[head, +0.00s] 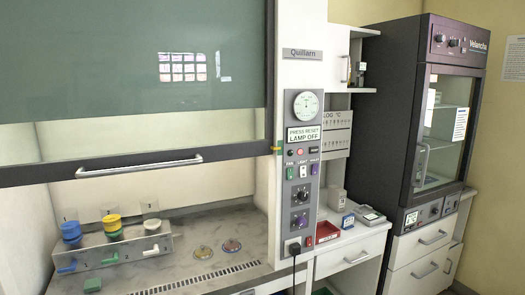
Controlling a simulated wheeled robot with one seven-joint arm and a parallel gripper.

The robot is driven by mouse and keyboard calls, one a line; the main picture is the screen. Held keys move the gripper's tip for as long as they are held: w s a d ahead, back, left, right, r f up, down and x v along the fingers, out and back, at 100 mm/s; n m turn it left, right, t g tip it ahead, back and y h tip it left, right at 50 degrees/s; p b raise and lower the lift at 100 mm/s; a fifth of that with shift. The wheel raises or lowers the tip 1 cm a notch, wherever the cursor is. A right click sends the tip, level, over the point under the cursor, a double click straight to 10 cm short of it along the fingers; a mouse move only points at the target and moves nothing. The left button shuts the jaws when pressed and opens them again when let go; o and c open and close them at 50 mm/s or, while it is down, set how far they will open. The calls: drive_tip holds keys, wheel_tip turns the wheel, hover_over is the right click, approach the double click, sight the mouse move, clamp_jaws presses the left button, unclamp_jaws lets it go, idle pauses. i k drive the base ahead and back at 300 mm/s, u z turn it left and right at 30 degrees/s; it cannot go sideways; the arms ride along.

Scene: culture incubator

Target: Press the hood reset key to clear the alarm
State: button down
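The fume hood's grey control panel (301,200) is on the white column labelled Quillarn, right of the sash. A sign (304,135) on it reads "PRESS RESET LAMP OFF". Below the sign are a small dark green round part (290,152), a red round part (300,152) and a dark part (313,150). Under these are green (289,173), white (303,171) and purple (314,169) rocker-like keys. The small labels are too blurred to tell which is the reset key. My gripper is not in view.
The hood sash (140,165) is partly raised, with a handle (139,165) along its lower edge. Coloured cups stand on a rack (125,248) inside. A black plug (295,249) with a cable is low on the panel. A dark Velancha cabinet (425,120) stands right.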

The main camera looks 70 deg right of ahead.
sight(313, 150)
drive_tip(key=u, duration=0.05)
drive_tip(key=i, duration=0.55)
drive_tip(key=z, duration=1.65)
